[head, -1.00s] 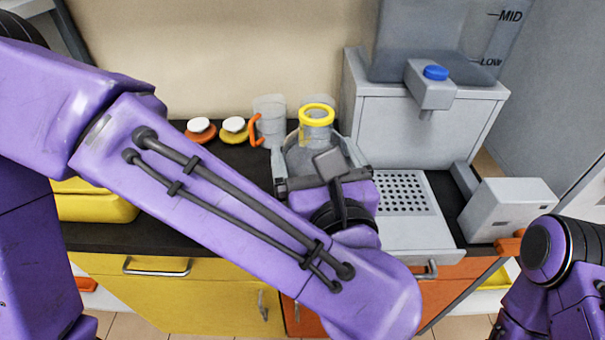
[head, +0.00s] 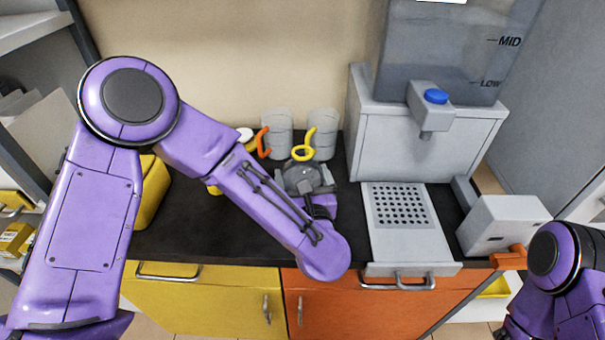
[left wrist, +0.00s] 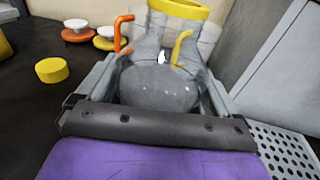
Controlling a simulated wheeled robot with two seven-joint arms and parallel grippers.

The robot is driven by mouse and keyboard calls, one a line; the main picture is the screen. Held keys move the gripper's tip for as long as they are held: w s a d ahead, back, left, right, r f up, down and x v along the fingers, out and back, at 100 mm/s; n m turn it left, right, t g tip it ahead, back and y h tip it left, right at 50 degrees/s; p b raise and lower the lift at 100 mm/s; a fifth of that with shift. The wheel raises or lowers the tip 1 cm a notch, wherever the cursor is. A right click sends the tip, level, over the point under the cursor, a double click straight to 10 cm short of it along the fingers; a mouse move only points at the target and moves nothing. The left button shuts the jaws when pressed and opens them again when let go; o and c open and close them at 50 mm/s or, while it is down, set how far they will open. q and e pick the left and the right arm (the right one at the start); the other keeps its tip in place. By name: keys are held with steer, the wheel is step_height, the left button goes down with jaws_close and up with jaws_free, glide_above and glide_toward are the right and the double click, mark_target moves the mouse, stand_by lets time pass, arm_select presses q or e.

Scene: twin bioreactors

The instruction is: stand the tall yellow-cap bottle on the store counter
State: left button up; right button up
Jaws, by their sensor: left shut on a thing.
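My left gripper (head: 312,200) is shut on a clear grey, round-bodied vessel (head: 300,178) with a yellow ring at its top. In the left wrist view the fingers (left wrist: 158,95) lie on either side of the vessel's body (left wrist: 160,88), and the yellow ring (left wrist: 180,8) is at the top edge. The vessel is over or on the dark counter (head: 190,235); I cannot tell whether it touches. No other tall yellow-cap bottle is clearly seen.
Two clear jugs, one orange-handled (head: 277,128) and one yellow-handled (head: 323,128), stand close behind the vessel. A short yellow disc (left wrist: 52,70) lies to the left. A grey dispenser (head: 400,135) with a perforated tray (head: 400,205) and a pale box (head: 500,225) are to the right.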

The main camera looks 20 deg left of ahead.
arm_select(q)
steer(key=shift+f+b, duration=0.1)
steer(key=shift+b, duration=0.2)
steer(key=o, duration=1.6)
steer(key=b+v, duration=0.2)
steer(key=v, duration=1)
steer(key=shift+d, duration=0.1)
